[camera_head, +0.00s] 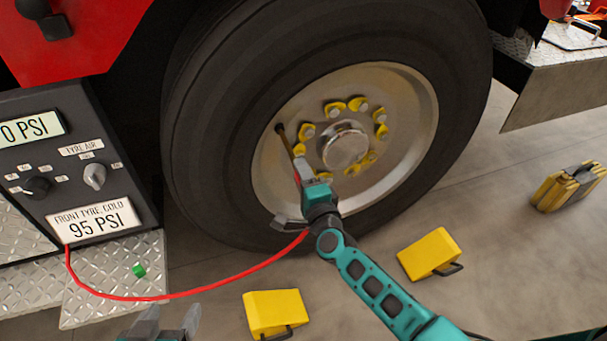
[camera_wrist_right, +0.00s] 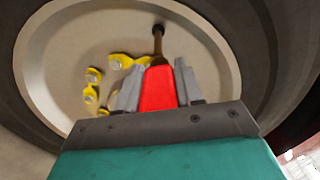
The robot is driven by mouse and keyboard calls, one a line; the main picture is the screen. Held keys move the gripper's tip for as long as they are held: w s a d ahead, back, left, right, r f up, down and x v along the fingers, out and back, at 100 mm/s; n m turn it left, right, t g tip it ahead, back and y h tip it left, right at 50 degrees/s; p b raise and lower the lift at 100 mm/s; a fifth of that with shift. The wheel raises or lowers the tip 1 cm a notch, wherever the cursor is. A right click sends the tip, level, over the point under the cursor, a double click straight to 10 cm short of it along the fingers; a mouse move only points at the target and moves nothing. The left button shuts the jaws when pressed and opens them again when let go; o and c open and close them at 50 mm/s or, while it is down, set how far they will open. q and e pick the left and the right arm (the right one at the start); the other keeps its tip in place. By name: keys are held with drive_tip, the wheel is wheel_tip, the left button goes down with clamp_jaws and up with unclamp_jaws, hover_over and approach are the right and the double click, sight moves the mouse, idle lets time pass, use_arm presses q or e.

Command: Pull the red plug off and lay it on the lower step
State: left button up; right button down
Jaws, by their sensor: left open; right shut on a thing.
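The red plug (camera_wrist_right: 158,92) sits between the fingers of my right gripper (camera_head: 302,178), which is shut on it in front of the wheel. In the right wrist view, the plug's far end meets a brass stem (camera_wrist_right: 158,45) with a dark round end at the wheel. I cannot tell how firmly they are joined. A red hose (camera_head: 190,293) hangs from the panel to my right gripper. The lower step (camera_head: 110,312), a diamond-plate surface, lies at lower left with a small green cap (camera_head: 139,270) on it. My left gripper (camera_head: 172,318) is open and empty at the bottom edge.
Yellow chocks (camera_head: 275,312) and (camera_head: 428,253) lie on the floor. Most of the lower step is bare.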

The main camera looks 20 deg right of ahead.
drive_tip(key=shift+s+d+p, duration=0.1)
drive_tip(key=shift+s+p, duration=0.5)
drive_tip(key=shift+s, duration=1.65)
